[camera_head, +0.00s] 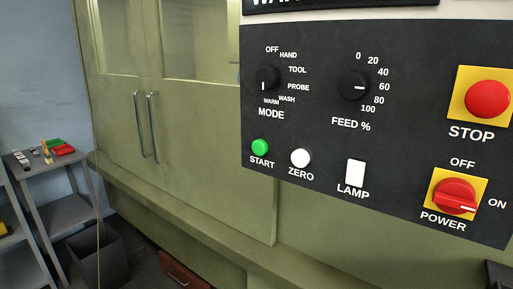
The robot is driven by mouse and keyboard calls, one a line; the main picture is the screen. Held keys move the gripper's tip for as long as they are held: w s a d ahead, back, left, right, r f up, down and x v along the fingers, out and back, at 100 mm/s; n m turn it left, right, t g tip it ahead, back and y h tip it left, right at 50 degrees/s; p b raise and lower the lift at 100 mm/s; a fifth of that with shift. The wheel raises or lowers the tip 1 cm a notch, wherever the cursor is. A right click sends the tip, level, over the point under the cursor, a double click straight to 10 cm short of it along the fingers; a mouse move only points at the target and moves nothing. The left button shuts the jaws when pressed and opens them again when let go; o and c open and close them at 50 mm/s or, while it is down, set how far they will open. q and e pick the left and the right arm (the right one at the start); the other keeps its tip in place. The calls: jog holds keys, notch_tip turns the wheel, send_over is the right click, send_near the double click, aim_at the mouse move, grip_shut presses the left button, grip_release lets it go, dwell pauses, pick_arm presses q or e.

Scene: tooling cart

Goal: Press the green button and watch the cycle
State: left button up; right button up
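The green button (260,147) is a small round cap above the label START, low on the left side of a dark control panel (310,120). Nothing touches it or covers it. Left of the panel is a large olive-green machine with two closed doors (130,130), two vertical handles and windows in their upper parts. Neither of my grippers shows in the head view.
The panel also carries a white ZERO button (300,158), a white LAMP switch (355,172), a red STOP button (487,99), a red POWER knob (455,196) and black MODE (267,78) and FEED (354,86) dials. A grey cart (55,185) with small items stands far left.

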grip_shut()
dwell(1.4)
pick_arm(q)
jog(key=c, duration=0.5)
